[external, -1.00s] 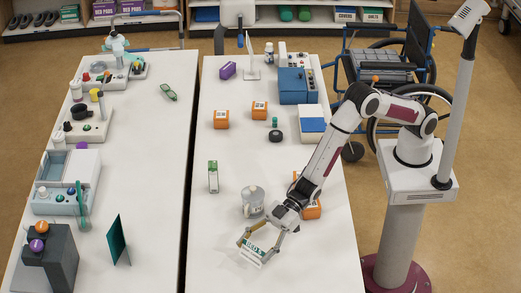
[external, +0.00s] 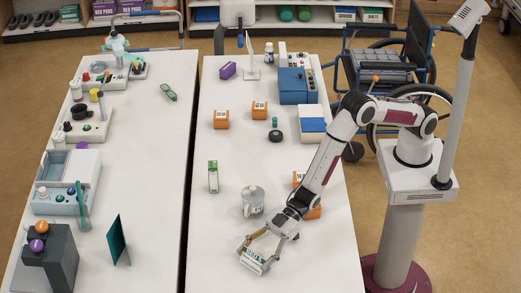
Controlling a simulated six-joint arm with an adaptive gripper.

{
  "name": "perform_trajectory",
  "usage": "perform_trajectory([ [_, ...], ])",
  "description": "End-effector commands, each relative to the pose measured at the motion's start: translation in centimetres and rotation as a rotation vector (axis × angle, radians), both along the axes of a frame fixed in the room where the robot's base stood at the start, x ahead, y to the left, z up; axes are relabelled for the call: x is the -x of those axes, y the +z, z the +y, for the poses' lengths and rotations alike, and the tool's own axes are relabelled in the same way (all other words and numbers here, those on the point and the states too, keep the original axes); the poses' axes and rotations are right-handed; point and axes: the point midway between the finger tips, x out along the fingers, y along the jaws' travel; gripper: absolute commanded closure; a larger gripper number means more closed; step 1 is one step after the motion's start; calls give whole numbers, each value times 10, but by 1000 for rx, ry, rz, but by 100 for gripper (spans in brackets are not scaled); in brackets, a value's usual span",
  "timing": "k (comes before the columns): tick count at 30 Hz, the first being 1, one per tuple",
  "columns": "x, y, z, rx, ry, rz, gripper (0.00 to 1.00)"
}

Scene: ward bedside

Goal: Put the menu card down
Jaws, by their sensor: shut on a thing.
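The menu card (external: 252,262) is small and white with green print. It is in the front part of the right-hand white table (external: 223,276). My gripper (external: 259,255) reaches over it from the upper right, with its fingers shut on the card. The card is at or very near the table top; I cannot tell whether it touches. The fingers hide part of the card.
A clear lidded cup (external: 253,202) stands just behind my gripper. An orange box (external: 313,211) is partly hidden behind my arm. The table's front left area is bare.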

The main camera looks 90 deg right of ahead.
Motion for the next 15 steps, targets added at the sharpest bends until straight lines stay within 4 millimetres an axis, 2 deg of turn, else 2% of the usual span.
perform_trajectory([
  [5,0,-3,0,0,0,0,50],
  [6,0,-3,0,0,0,0,33],
  [8,0,-3,0,0,0,0,19],
  [15,0,-2,0,0,0,0,19],
])
